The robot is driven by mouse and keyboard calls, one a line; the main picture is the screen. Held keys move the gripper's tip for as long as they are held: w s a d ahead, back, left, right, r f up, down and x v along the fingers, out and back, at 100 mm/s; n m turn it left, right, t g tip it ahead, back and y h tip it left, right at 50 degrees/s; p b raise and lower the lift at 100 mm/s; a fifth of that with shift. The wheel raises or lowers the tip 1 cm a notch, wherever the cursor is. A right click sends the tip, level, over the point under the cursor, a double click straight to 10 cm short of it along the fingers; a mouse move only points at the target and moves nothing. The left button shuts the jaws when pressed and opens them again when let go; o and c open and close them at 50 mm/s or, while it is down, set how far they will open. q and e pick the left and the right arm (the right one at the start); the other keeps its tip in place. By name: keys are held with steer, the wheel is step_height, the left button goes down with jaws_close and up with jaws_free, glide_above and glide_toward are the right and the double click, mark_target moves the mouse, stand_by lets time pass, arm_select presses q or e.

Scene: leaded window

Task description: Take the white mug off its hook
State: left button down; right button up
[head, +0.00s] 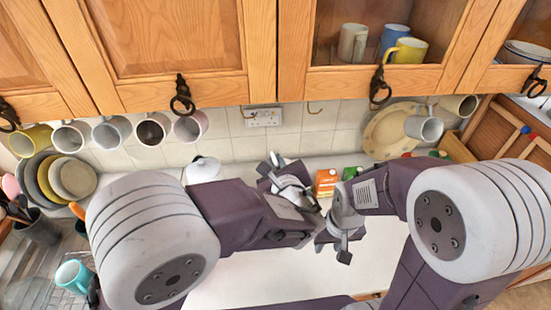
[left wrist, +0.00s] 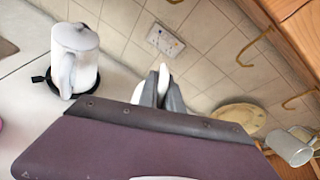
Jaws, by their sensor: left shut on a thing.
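My left gripper (head: 276,163) is in front of the tiled wall, below the cupboards, and its fingers show in the left wrist view (left wrist: 161,88). It is shut on a white thing that looks like the white mug (left wrist: 164,72). Only slivers of it show between and beside the fingers; the rest is hidden behind my gripper. It is apart from the empty hooks (head: 316,110) under the cupboard. My right gripper (head: 334,248) is open and empty, pointing down over the white worktop.
Several mugs (head: 152,131) hang at the left, and a pale grey mug (head: 424,126) hangs at the right. A white kettle (head: 203,168) stands behind my left arm. An orange box (head: 326,182) is close to my grippers. The worktop (head: 270,277) has clear room in front.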

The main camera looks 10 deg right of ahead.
arm_select(q)
steer(key=s+f+b, duration=0.2)
steer(key=s+f, duration=0.1)
steer(key=s, duration=0.6)
steer(key=s+f+b, duration=0.3)
steer(key=s, duration=0.6)
steer(key=shift+f, duration=0.3)
stand_by(1.2)
stand_by(0.6)
